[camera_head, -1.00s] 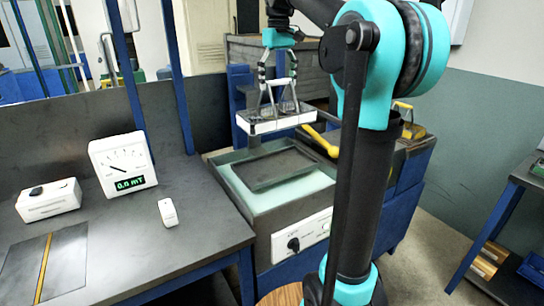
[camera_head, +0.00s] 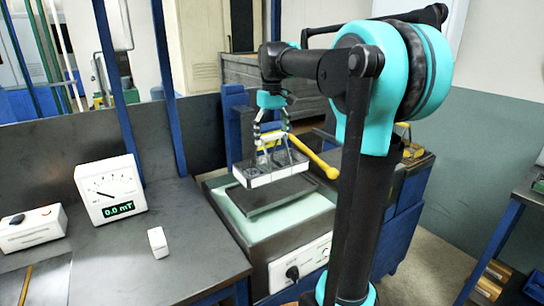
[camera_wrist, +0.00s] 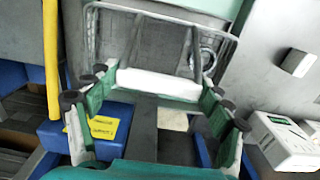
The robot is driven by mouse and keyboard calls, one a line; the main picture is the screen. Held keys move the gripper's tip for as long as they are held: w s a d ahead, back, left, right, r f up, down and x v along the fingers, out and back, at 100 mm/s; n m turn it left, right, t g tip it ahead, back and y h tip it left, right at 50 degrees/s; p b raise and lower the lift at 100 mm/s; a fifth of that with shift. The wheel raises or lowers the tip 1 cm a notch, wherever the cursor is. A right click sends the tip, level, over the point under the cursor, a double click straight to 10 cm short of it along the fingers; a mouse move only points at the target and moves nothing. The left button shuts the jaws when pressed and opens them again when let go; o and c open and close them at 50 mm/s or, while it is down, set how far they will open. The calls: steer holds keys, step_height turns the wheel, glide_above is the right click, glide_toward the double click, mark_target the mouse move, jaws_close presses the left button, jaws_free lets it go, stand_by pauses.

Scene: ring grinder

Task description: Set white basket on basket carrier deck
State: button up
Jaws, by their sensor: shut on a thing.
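The white basket (camera_head: 271,174) hangs upright from my gripper (camera_head: 270,138), with a few small grey parts inside and a thin metal handle above. My gripper is shut on its handle. Below is a flat dark deck (camera_head: 265,201) over a pale green basin; the basket overlaps its far part in the head view, and I cannot tell whether they touch. In the wrist view the gripper's green fingers (camera_wrist: 157,90) frame the basket (camera_wrist: 160,84), whose wire frame shows beyond.
A yellow bar (camera_head: 316,156) rises just right of the basket. A blue post (camera_head: 235,125) stands behind. On the bench at left are a meter reading 0.0 mT (camera_head: 108,190), a small white block (camera_head: 158,242) and a white box (camera_head: 33,228).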

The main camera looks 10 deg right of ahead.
mark_target(272, 155)
steer(key=shift+f, duration=3.4)
steer(key=o, duration=1.9)
steer(key=shift+f, duration=0.1)
steer(key=shift+c, duration=0.2)
step_height(272, 155, up, 12)
steer(key=shift+r, duration=0.15)
